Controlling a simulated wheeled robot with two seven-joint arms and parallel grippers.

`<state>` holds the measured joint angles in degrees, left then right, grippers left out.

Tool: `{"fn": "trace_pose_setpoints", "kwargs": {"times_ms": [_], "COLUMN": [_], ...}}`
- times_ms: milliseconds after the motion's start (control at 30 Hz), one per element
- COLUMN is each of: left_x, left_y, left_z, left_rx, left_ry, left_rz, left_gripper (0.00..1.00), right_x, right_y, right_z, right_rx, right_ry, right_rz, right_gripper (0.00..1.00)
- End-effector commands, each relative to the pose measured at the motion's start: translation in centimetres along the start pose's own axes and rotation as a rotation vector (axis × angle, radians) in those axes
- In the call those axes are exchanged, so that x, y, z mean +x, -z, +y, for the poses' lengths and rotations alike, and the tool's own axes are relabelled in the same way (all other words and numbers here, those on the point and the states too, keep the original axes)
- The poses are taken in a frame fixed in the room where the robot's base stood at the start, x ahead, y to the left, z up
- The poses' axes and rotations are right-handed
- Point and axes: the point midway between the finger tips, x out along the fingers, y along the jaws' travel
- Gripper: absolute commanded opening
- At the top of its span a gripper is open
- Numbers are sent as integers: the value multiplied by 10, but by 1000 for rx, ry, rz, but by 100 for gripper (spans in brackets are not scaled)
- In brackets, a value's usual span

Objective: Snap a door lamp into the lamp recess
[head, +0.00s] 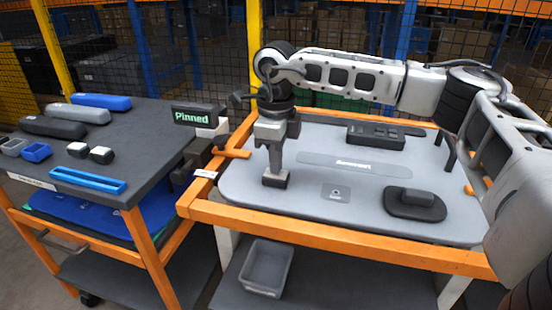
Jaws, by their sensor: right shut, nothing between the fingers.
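Two small white-and-black blocks, which look like door lamps, lie on the left cart: one (78,149) and another (101,154) beside it. The grey door panel (300,225) lies flat in an orange frame. A small square patch with a round mark (336,193) is near its middle; I cannot tell if it is the lamp recess or a fitted lamp. My right gripper (275,180) points down over the panel's left part, left of that patch. Its fingers are shut with nothing between them. It is very near the panel surface; contact cannot be told. My left gripper is not in view.
The cart (150,125) also holds blue and grey handle-like parts (78,114), small bins (36,151) and a blue tray (88,180). A "Pinned" sign (193,117) stands between cart and frame. Black parts (415,203) sit on the panel. A grey bin (267,268) is below.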

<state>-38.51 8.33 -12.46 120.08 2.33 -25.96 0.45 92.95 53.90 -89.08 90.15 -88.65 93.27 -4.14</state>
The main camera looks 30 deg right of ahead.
Motion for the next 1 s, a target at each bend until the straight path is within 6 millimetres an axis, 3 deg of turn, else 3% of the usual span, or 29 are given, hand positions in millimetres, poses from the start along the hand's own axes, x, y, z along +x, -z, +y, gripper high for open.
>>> {"fn": "trace_pose_setpoints", "kwargs": {"times_ms": [1000], "left_x": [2], "left_y": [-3], "left_z": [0], "left_rx": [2], "left_ry": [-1], "left_rz": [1], "left_gripper": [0], "right_x": [7], "right_y": [0], "right_z": [0], "right_rx": [0], "right_ry": [-1], "right_rz": [2], "right_gripper": [0]}}
